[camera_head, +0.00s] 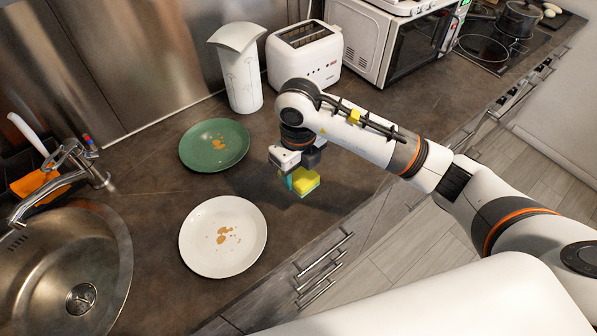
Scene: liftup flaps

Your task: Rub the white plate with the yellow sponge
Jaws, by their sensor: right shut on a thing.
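The white plate (200,246) lies on the dark counter near its front edge, with brown stains in its middle. My right gripper (292,179) is shut on the yellow sponge (305,179), which has a green layer. It holds the sponge to the upper right of the white plate, apart from it. The gripper's fingers are partly hidden by its own wrist and the sponge. My left gripper is not in view.
A green plate (196,146) with brown stains lies behind the white plate. The sink (112,262) and faucet (75,165) are at left. A white vase (243,78), toaster (304,55) and microwave (365,42) stand at the back. Counter between plates and sponge is clear.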

